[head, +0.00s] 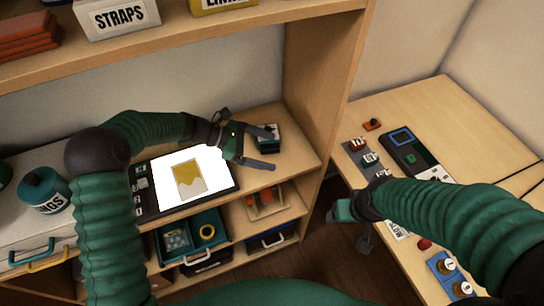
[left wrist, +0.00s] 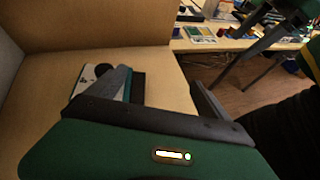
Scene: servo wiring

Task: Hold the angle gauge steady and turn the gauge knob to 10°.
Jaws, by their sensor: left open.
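The angle gauge (head: 268,137) looks like a small dark box with a pale face, standing on the wooden shelf top. In the left wrist view its white face and black knob (left wrist: 103,69) show behind one finger; the dial reading is too small to tell. My left gripper (head: 267,150) is open beside the gauge, one finger overlapping it in the head view and the other nearer the shelf's front edge. In the left wrist view the open jaws (left wrist: 165,95) have bare shelf between them. My right gripper (head: 350,225) appears open and empty, away from the gauge, by the right table.
A lit screen (head: 212,181) lies left of my gripper. A vertical wooden panel (head: 318,80) rises right of the gauge. Bins (head: 190,240) sit below. The right table (head: 440,95) carries a dark device (head: 408,150) and small parts. A gap separates shelf and table.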

